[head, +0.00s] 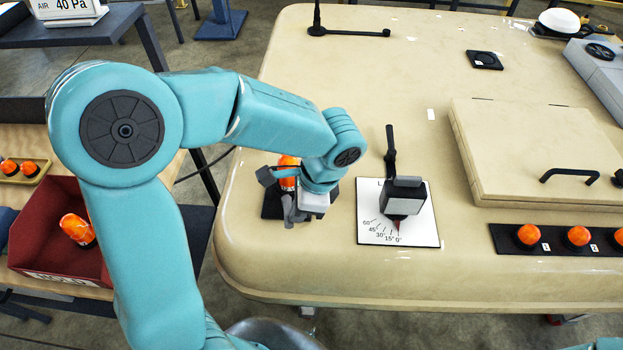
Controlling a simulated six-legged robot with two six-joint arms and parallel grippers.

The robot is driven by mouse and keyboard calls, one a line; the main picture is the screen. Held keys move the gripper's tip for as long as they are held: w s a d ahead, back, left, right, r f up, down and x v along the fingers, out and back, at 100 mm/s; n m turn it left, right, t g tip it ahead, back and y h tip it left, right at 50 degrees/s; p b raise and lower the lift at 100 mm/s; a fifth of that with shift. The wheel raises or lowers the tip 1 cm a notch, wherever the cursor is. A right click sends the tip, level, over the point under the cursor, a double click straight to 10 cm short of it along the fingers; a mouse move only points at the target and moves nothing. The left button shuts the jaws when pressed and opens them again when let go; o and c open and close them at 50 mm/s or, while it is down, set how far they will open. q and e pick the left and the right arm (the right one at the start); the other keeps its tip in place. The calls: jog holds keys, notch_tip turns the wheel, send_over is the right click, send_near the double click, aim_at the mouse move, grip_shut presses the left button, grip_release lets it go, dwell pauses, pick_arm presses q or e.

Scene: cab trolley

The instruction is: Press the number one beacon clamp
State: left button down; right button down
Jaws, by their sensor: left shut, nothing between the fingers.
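An orange beacon (289,171) stands on a dark base (270,208) near the left edge of the beige cab panel. My left gripper (290,214) is shut and empty, pointing down at the front of this beacon and its base. The gripper and wrist cover much of the beacon, its base and any clamp there. I cannot tell whether the fingers touch the clamp. I see no number by this beacon. My right gripper is not in view.
Just right is an angle scale card (375,236) with a grey block and dark lever (390,150). Orange beacons (577,236) sit in a black strip at the right. A raised hatch (500,150) has a black handle. A red bin (40,240) holding an orange beacon stands left.

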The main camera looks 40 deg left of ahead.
pick_arm(q)
jog(key=shift+s+a+f, duration=0.1)
jog(key=shift+s+a, duration=0.1)
jog(key=shift+s, duration=0.15)
dwell(0.5)
jog(key=shift+w+d+r, duration=0.25)
jog(key=shift+w+d, duration=0.1)
jog(key=shift+d, duration=0.1)
jog(key=w+d, duration=0.1)
jog(key=w+d+r+p, duration=0.1)
jog(key=shift+w+d+r, duration=0.25)
jog(key=shift+d+r, duration=0.05)
jog(key=shift+d, duration=0.1)
jog(key=v, duration=0.8)
jog(key=shift+s+a+r, duration=0.15)
jog(key=shift+s+r, duration=0.05)
jog(key=shift+r, duration=0.25)
jog(key=shift+w, duration=0.15)
